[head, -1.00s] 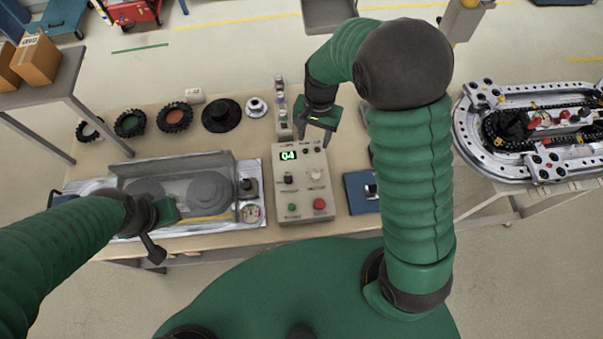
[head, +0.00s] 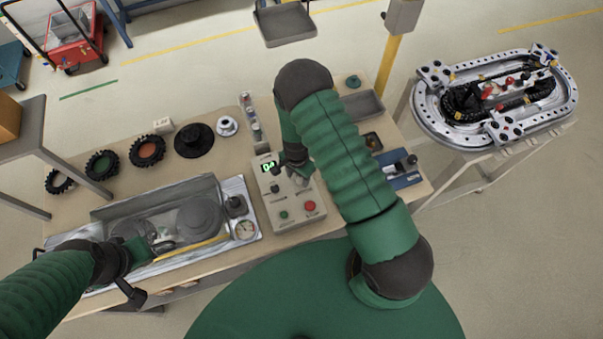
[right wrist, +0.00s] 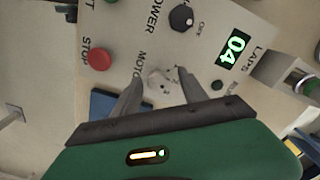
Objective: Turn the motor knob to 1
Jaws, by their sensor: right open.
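The grey control box (head: 296,199) stands on the bench in the head view. Its pale motor knob (right wrist: 162,86) shows in the right wrist view beside the partly covered MOTOR lettering. My right gripper (right wrist: 157,76) is open, with one finger on each side of the knob; I cannot tell whether they touch it. In the head view the right gripper (head: 298,172) hides most of the knob. The black power knob (right wrist: 181,18) and the green laps display (right wrist: 235,47), reading 04, are nearby. My left gripper (head: 130,272) is at the clear-covered case; its jaws are unclear.
The red stop button (right wrist: 99,60) lies close to the right gripper's fingers. The clear-covered case (head: 185,215) fills the bench's left front. Black wheels (head: 103,163) and a black disc (head: 194,140) lie behind it. An oval track (head: 437,122) stands on a table at right.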

